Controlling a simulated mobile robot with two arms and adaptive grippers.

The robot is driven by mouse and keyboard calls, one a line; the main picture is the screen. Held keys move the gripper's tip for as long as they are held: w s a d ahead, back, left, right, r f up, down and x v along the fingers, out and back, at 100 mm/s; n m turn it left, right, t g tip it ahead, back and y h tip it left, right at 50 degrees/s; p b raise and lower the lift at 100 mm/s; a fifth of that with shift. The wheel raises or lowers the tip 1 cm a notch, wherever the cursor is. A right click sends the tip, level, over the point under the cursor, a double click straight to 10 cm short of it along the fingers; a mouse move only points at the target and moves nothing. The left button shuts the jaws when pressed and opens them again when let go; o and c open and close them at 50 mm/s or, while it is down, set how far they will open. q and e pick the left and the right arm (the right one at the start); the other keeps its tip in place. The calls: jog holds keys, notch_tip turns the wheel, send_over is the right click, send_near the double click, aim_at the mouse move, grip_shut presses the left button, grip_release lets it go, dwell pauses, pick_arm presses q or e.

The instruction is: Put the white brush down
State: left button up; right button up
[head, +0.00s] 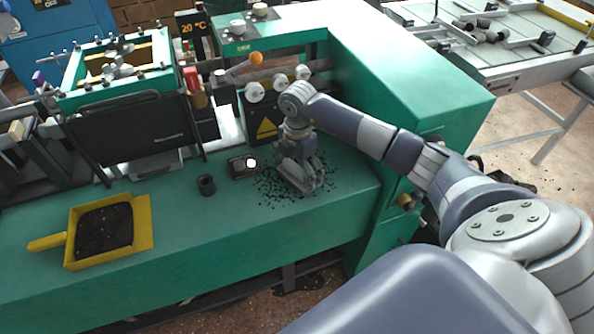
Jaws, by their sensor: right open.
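My right gripper (303,184) is low over the green bench top (345,195), among scattered black bits (270,190). It is open, pointing down. I cannot clearly make out a white brush; anything under or between the fingers is hidden or blends with the grey gripper. My left gripper is not in view.
A yellow dustpan (141,207) holding black bits (104,229) lies on the bench at left. A dark ring-shaped plug (206,185) and a small black box with a white button (241,168) stand left of the gripper. The green machine housing (400,80) rises behind.

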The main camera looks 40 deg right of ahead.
aim_at(297, 165)
jog(key=shift+r, duration=0.5)
notch_tip(297, 165, up, 11)
jog(key=shift+r+b, duration=0.1)
jog(key=shift+b, duration=0.85)
